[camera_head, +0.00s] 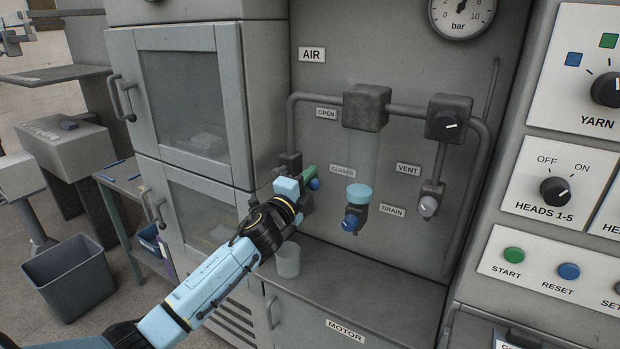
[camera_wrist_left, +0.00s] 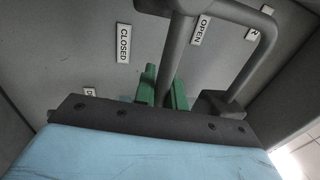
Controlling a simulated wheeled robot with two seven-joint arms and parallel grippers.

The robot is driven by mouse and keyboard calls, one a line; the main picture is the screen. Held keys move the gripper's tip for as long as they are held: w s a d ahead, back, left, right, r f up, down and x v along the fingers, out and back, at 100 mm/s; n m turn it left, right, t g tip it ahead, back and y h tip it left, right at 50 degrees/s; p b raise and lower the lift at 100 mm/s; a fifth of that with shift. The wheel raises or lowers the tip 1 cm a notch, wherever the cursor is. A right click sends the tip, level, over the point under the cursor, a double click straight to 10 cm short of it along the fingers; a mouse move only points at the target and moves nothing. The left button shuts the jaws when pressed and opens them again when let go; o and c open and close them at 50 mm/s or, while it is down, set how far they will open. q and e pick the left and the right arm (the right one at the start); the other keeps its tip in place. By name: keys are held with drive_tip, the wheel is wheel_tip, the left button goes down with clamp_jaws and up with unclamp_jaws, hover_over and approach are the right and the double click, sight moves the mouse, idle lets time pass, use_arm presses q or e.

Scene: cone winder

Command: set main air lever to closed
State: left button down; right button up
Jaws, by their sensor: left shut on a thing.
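The main air lever (camera_wrist_left: 169,75) shows in the left wrist view as a grey bar running down between two green finger pads. My left gripper (camera_wrist_left: 163,88) is shut on it. In the head view my left gripper (camera_head: 306,177) is at the left leg of the AIR piping, beside a blue knob end (camera_head: 315,184). The gripper hides most of the lever there, so its exact angle is unclear. The OPEN label (camera_head: 327,113) is above the gripper, and the CLOSED label (camera_head: 342,170) is to its right. My right gripper is not in view.
A blue drain valve (camera_head: 349,222) and a vent valve (camera_head: 429,205) are to the right. A pale cup (camera_head: 287,260) stands on the ledge below the gripper. A cabinet (camera_head: 190,100) stands close on the left, with a grey bin (camera_head: 75,278) on the floor.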

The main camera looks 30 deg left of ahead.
use_arm(q)
drive_tip(key=shift+f, duration=0.1)
drive_tip(key=c, duration=1.5)
unclamp_jaws()
drive_tip(key=shift+o, duration=0.2)
drive_tip(key=shift+s, duration=0.1)
drive_tip(key=s+f, duration=0.2)
drive_tip(key=s, duration=1.1)
drive_tip(key=shift+a+f+b, duration=0.2)
drive_tip(key=shift+f+b, duration=0.05)
drive_tip(key=shift+b, duration=0.2)
